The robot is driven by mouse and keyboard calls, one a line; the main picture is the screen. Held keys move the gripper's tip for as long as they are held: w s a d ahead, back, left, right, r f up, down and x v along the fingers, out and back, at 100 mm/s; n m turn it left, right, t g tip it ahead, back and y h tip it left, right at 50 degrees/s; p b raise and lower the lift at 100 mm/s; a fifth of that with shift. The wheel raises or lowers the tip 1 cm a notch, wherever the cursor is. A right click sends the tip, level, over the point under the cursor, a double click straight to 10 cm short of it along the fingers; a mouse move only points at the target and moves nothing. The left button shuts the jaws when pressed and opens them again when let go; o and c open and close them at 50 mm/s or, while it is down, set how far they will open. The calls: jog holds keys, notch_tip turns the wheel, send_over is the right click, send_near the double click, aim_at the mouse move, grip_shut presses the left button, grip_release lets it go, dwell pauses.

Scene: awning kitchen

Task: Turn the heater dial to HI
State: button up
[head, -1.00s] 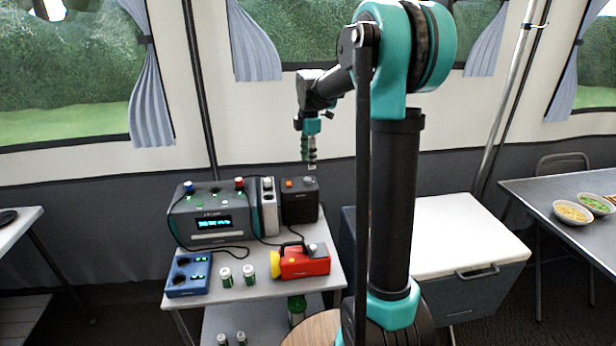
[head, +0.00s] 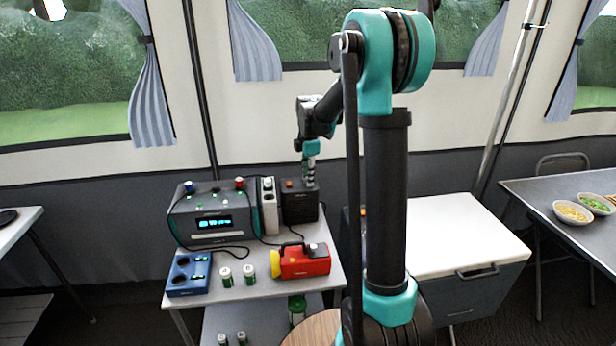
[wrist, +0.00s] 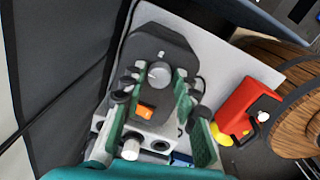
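The heater is a small dark box (head: 299,208) at the back right of the cart, with an orange switch (wrist: 145,111) on its top. Its round grey dial (wrist: 159,74) shows in the wrist view with a pale pointer on it; the setting marks are not readable. My gripper (head: 310,184) is right above the heater's top, pointing down, and hides the dial in the head view. In the wrist view my gripper (wrist: 158,78) is open. Its fingertips are on the left and right of the dial, with small gaps showing.
Left of the heater stand a white power strip (head: 268,207) and a grey power station (head: 212,238) with a lit display. A white-topped cooler (head: 465,235) stands right.

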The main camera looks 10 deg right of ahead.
grip_shut()
jog(key=shift+m, duration=0.3)
jog(key=m, duration=1.3)
jog(key=shift+a+h, duration=0.1)
jog(key=shift+h, duration=0.3)
jog(key=shift+o, duration=2.4)
grip_release()
jog(key=shift+r, duration=0.1)
